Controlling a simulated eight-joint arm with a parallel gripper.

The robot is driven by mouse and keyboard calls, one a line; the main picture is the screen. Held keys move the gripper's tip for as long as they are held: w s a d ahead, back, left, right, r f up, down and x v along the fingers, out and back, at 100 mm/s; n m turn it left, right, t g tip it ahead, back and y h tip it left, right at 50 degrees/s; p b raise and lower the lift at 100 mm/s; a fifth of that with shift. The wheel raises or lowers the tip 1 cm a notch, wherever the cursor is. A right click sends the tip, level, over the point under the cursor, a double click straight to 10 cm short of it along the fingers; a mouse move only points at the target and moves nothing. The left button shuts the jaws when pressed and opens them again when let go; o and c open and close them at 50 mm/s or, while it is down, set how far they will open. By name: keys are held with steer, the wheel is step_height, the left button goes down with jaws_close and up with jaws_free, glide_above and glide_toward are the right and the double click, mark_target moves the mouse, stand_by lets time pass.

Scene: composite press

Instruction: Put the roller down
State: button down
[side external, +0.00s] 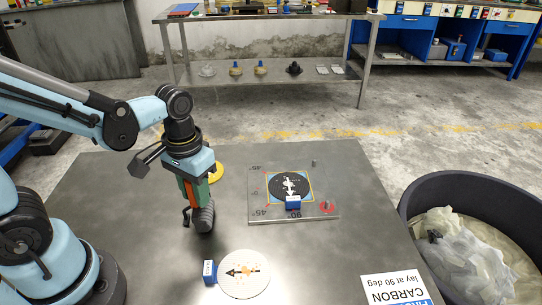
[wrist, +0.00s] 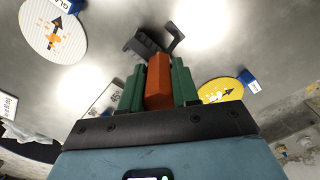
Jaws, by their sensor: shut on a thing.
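My gripper (side external: 194,187) points down over the left-middle of the table. It is shut on the orange handle of the roller (side external: 204,217). The roller's dark grey cylinder hangs below the jaws, at or close to the tabletop; I cannot tell whether it touches. In the wrist view my gripper's green fingers (wrist: 157,85) clasp the orange handle from both sides. The roller's dark frame (wrist: 150,42) shows beyond them. The grey table (side external: 130,195) has bare surface around the roller.
A white disc with a black arrow (side external: 243,273) lies in front, a blue block (side external: 209,272) at its edge. A board (side external: 257,212) with a black disc lies right. A yellow disc (side external: 217,172) is partly hidden behind my gripper. A black bin (side external: 412,197) stands right of a CARBON card (side external: 390,290).

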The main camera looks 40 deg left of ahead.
steer(key=shift+f, duration=0.15)
steer(key=c, duration=0.8)
jaws_free()
step_height(320, 180, up, 12)
steer(key=shift+r, duration=0.1)
steer(key=shift+w+a+f+m+t, duration=0.3)
steer(key=shift+w+f+t, duration=0.25)
steer(key=shift+t, duration=0.65)
steer(key=shift+w+a+f+m+t, duration=0.35)
steer(key=shift+f+t, duration=0.4)
steer(key=shift+t, duration=0.45)
steer(key=shift+w+a+f+m+t, duration=0.3)
steer(key=shift+w+f+t, duration=0.25)
steer(key=shift+t, duration=0.65)
steer(key=shift+s+f, duration=0.1)
